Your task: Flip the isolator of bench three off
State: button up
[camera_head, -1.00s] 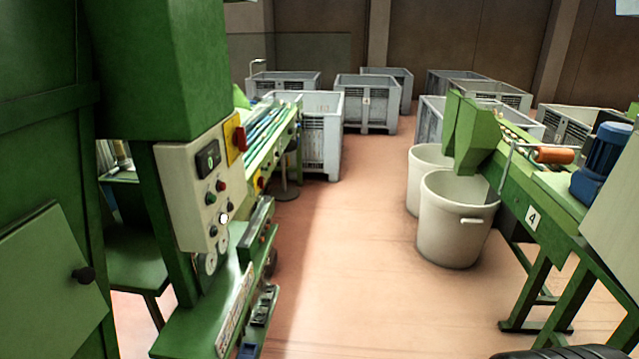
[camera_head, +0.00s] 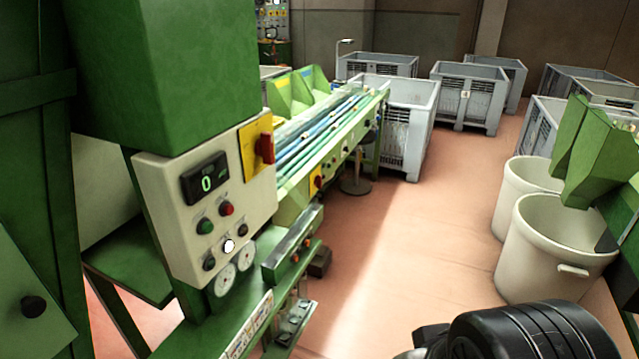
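A red isolator handle (camera_head: 265,149) on a yellow plate (camera_head: 249,147) sits on the upper right of a cream control panel (camera_head: 165,215). The panel is on the near green machine at left. The handle is seen nearly edge-on, so I cannot tell its setting. A second, smaller red switch on yellow (camera_head: 317,182) is on the bench with coloured tubes (camera_head: 325,130) behind. No bench number is readable now, so I cannot tell which is bench three. A black rounded part of my arm shows at the bottom right. My gripper's fingers are out of view.
The panel also has a display (camera_head: 206,184) reading 0, a green button (camera_head: 205,226), a red button (camera_head: 227,208) and dials. Pale bins (camera_head: 548,245) stand at right and grey crates (camera_head: 478,95) behind. The aisle floor (camera_head: 410,240) between is clear.

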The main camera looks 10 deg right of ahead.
aim_at(318, 180)
jog(key=i+l, duration=0.75)
jog(key=l, duration=0.25)
jog(key=i+l, duration=0.1)
jog(key=i, duration=0.35)
jog(key=i+l+u, duration=0.15)
jog(key=i, duration=0.3)
jog(key=i+l, duration=0.15)
jog(key=i, duration=0.3)
jog(key=i+l+u, duration=0.1)
jog(key=i, duration=0.35)
jog(key=i+j, duration=0.15)
jog(key=i, duration=0.05)
